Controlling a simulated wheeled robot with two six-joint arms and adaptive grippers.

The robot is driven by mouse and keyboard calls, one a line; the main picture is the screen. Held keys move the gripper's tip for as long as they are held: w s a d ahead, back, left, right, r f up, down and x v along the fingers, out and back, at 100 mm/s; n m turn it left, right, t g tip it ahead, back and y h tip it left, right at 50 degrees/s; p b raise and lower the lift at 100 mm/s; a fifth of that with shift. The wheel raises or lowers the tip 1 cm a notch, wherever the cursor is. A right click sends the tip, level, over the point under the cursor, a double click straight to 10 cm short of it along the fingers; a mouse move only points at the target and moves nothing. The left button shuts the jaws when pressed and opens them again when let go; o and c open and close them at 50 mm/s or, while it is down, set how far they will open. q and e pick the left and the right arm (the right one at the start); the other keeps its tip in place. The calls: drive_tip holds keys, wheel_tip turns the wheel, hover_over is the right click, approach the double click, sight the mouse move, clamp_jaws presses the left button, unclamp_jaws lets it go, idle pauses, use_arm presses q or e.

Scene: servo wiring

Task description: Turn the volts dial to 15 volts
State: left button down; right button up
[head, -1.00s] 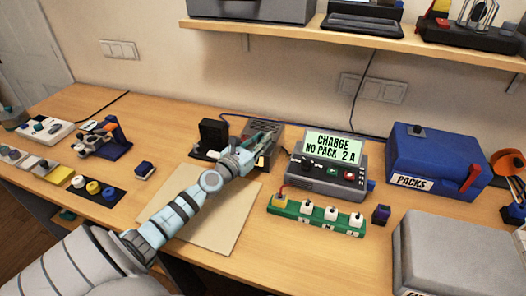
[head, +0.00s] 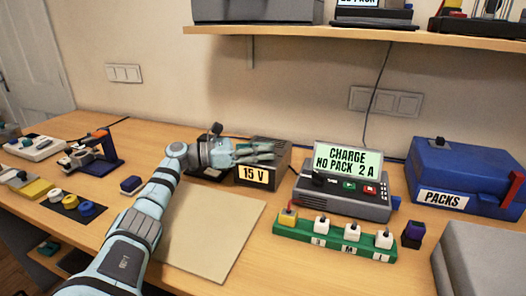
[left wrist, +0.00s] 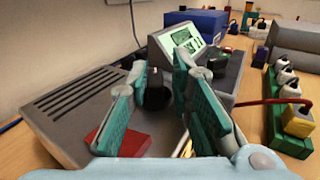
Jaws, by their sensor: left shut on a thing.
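The power supply (head: 282,165) is a dark grey vented box at the back middle of the bench; its lit display (head: 254,175) reads 15 V. In the left wrist view its vented top (left wrist: 75,98) fills the left side. My left gripper (head: 262,152) lies over the supply. In the left wrist view, its teal-padded fingers (left wrist: 162,72) are shut on a dark round knob, the volts dial (left wrist: 157,96). The fingers partly hide the dial, and its marks cannot be read. A red part (left wrist: 118,137) of the supply shows beside the left finger. My right gripper is not in view.
The charger (head: 345,195), reading CHARGE NO PACK 2 A, stands close to the right of the supply. A green strip (head: 333,243) with several plugs lies before it. A beige mat (head: 215,232) leaves clear room in front. A shelf (head: 350,36) hangs above.

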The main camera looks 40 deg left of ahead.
use_arm(q)
drive_tip(key=shift+a+r, duration=0.15)
drive_tip(key=shift+r, duration=0.05)
idle(0.3)
drive_tip(key=c, duration=1.8)
unclamp_jaws()
drive_tip(key=shift+c, duration=0.2)
drive_tip(key=shift+o, duration=1.2)
drive_tip(key=shift+w, duration=0.15)
drive_tip(key=shift+w+a+f, duration=0.1)
drive_tip(key=shift+f, duration=0.2)
drive_tip(key=shift+s+a, duration=0.1)
drive_tip(key=shift+s, duration=0.15)
drive_tip(key=v, duration=1.1)
drive_tip(key=shift+a, duration=0.3)
